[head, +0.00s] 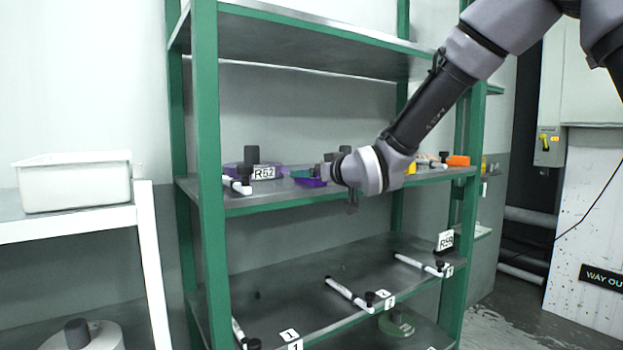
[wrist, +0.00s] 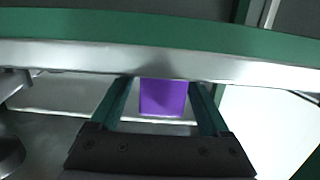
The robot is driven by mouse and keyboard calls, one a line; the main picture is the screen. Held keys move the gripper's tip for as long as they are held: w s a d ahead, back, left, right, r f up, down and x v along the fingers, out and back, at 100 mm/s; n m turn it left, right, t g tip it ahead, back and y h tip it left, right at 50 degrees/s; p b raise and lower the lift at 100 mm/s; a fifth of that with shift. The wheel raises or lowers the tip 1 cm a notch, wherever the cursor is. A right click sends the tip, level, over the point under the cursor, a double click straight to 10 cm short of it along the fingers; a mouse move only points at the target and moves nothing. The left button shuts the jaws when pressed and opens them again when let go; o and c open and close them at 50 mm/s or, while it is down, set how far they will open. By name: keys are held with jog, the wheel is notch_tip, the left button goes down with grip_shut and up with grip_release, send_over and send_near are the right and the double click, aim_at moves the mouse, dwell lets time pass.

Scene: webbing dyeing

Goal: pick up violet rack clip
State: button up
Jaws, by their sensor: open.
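The violet rack clip (wrist: 163,97) shows in the wrist view as a violet block between my gripper's two green fingers. My gripper (wrist: 162,88) is open, with a finger on either side of the clip; a narrow gap shows, and I cannot tell whether either finger touches it. In the head view a violet piece (head: 311,182) shows at the middle shelf, beside my gripper (head: 318,172). The wrist and fingers hide part of it there.
The lower shelf (head: 290,268) holds white rods. A white bin (head: 75,183) stands on a table at left.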

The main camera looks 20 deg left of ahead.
jog(key=shift+a, duration=0.1)
grip_shut()
jog(key=shift+r, duration=0.1)
